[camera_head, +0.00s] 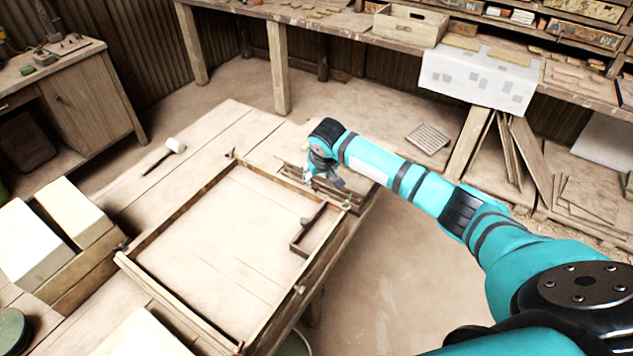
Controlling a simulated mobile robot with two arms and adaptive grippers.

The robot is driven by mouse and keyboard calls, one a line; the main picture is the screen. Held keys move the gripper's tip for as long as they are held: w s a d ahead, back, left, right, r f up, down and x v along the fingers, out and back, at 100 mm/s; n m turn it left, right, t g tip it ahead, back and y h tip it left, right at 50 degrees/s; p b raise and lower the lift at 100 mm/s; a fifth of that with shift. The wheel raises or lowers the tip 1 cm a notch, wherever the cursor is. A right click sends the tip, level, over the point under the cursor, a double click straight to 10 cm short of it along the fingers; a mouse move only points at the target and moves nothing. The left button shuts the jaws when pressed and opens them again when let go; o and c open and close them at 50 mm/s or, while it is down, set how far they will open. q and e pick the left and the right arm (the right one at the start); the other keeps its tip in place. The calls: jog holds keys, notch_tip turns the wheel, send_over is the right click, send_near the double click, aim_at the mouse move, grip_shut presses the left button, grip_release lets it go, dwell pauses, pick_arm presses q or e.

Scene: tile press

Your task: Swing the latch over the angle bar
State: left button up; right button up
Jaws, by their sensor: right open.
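A large wooden frame (190,191) lies flat on the worktable. An L-shaped bar (309,232), which looks like the angle bar, sits inside its right side. Small dark fittings are on the frame's corners and edges; one at the right corner (347,205) may be the latch, but it is too small to tell. My right gripper (326,181) reaches in from the right, pointing down over the far right side of the frame, beyond the angle bar. It is open, and its fingertips are small and partly hidden among the wooden strips there. My left gripper is not in view.
Pale blocks (74,212) stand at the left edge. A long bench (300,18) with a wooden box (410,24) and a pale cloth (478,77) runs along the back. The frame's inside is mostly clear.

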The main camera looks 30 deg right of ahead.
aim_at(316, 186)
jog(key=x, duration=0.6)
jog(key=shift+w+f, duration=0.1)
jog(key=shift+f, duration=0.1)
grip_shut()
